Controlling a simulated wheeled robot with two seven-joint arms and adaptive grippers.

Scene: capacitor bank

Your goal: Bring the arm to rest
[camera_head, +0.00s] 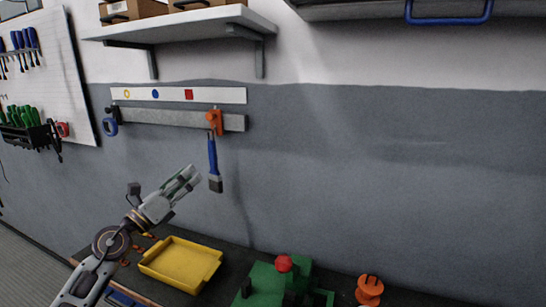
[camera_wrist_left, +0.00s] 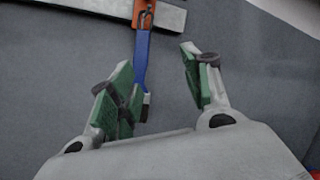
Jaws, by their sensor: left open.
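My left gripper (camera_head: 190,179) is raised above the bench in front of the grey wall. Its jaws are open and empty, and its green finger pads show in the left wrist view (camera_wrist_left: 160,90). A brush with a blue handle (camera_head: 212,158) hangs bristles down from an orange hook (camera_head: 214,122) on the wall rail, just beyond and to the right of the gripper. In the left wrist view the blue handle (camera_wrist_left: 142,58) shows beyond the open fingers, partly behind the left one. My right gripper is not in view.
A yellow tray (camera_head: 212,262) stands on the dark bench below the gripper. A green fixture with a red knob (camera_head: 284,264) and an orange spool-like part (camera_head: 369,290) are to its right. A shelf (camera_head: 180,24) juts out above the rail (camera_head: 170,118). The wall at right is bare.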

